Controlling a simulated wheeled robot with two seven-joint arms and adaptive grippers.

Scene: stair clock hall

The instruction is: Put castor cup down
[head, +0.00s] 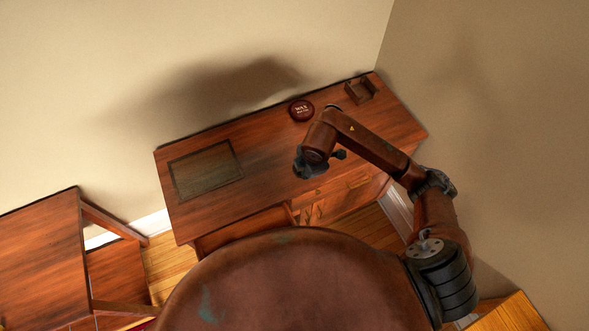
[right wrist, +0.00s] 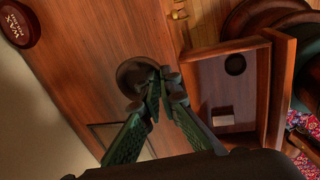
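The castor cup (right wrist: 129,74) is a small dark round cup in the right wrist view, right at my fingertips. My right gripper (right wrist: 161,83) has its two green fingers nearly together, with the cup's rim appearing pinched between the tips. The fingers cover part of the cup. I cannot tell whether its base touches the desk top (right wrist: 85,65). In the head view my right gripper (head: 308,169) hangs over the front middle of the desk (head: 262,165), and the cup is not clear there. My left gripper is not in view.
An open drawer (right wrist: 276,95) holds a dark round piece (right wrist: 235,64) and a pale block (right wrist: 222,117). A red wax tin (head: 301,110) and small wooden box (head: 360,90) stand at the desk's back. A dark green panel (head: 206,169) lies left. A wooden table (head: 42,250) stands further left.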

